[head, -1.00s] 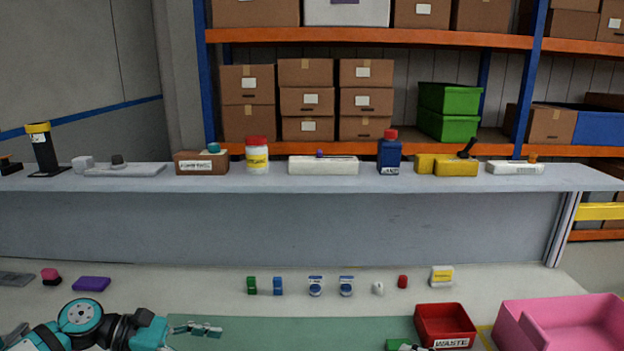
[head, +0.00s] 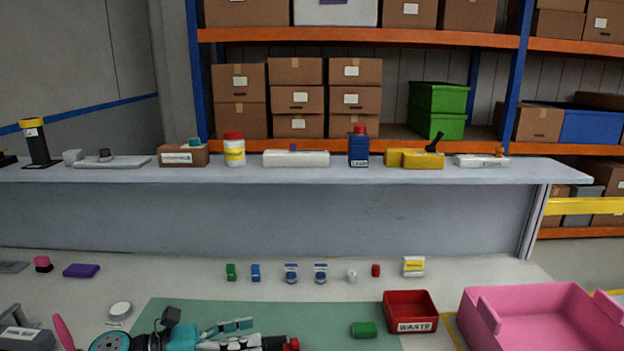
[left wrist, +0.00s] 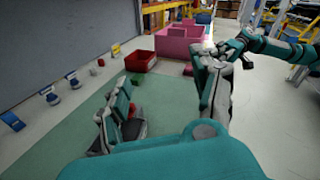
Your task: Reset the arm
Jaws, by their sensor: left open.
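My left arm comes in at the bottom left of the head view. Its gripper (head: 245,333) is over the green mat (head: 190,310), with its fingers apart and nothing seen between them. In the left wrist view the open fingers (left wrist: 165,85) stand on either side of the picture, above mat and floor. Part of my right arm (left wrist: 275,48) shows at the upper right of that view, close behind one left finger. The right gripper's jaws cannot be made out there, and the head view does not clearly show them.
A green block (head: 363,330) lies on the mat beside the red WASTE bin (head: 410,297). A large pink bin (head: 535,310) stands at the right. Several small items, including a purple block (head: 81,271), line the back of the table below a loaded shelf (head: 330,175).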

